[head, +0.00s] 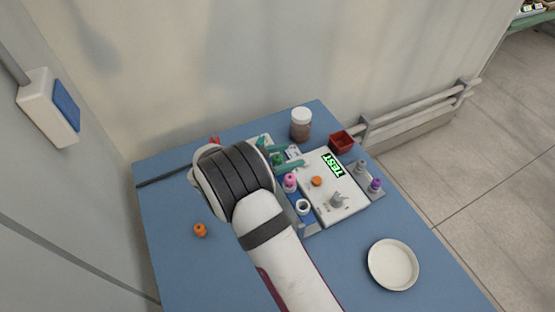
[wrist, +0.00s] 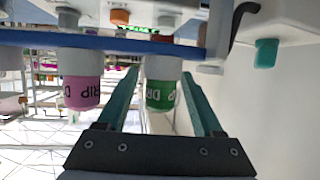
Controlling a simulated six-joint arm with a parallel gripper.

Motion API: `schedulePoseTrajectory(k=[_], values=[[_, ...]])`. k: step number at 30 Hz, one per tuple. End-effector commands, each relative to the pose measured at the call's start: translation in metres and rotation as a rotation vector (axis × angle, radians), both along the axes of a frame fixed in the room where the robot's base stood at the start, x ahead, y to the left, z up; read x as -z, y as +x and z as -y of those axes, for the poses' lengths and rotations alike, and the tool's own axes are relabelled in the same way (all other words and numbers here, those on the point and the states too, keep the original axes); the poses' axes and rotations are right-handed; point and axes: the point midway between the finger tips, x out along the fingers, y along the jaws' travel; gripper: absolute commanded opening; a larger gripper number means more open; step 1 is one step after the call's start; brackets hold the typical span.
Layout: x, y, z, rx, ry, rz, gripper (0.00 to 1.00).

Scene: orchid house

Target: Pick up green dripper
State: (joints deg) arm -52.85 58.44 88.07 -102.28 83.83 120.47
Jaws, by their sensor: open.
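The wrist picture appears upside down. In the head view a bit of the green dripper (head: 277,159) shows between the teal fingers of my gripper (head: 284,155), by the blue rack. My wrist hides part of the rack.
A pink dripper (head: 290,182) stands close beside the fingers, and a white ring-topped piece (head: 303,206) is nearer. A white TEST panel (head: 322,198) lies to the right. A lidded jar (head: 301,126) and red box (head: 341,143) stand behind. A white dish (head: 371,270) is front right.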

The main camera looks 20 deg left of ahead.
Motion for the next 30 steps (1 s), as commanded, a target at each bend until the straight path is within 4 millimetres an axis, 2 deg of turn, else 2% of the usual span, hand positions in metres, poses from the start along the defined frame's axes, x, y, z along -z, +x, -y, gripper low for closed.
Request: schedulePoseTrajectory(k=[1, 9, 12, 23, 26, 30], values=[[0.0, 0.0, 0.0, 0.0, 0.0, 0.0, 0.62], [0.0, 0.0, 0.0, 0.0, 0.0, 0.0, 0.14], [0.0, 0.0, 0.0, 0.001, 0.0, 0.0, 0.0], [-0.003, 0.0, 0.0, 0.0, 0.0, 0.0, 0.0], [-0.012, 0.0, 0.0, 0.001, 0.001, 0.001, 0.0], [-0.037, 0.0, 0.0, 0.0, 0.002, 0.003, 0.0]])
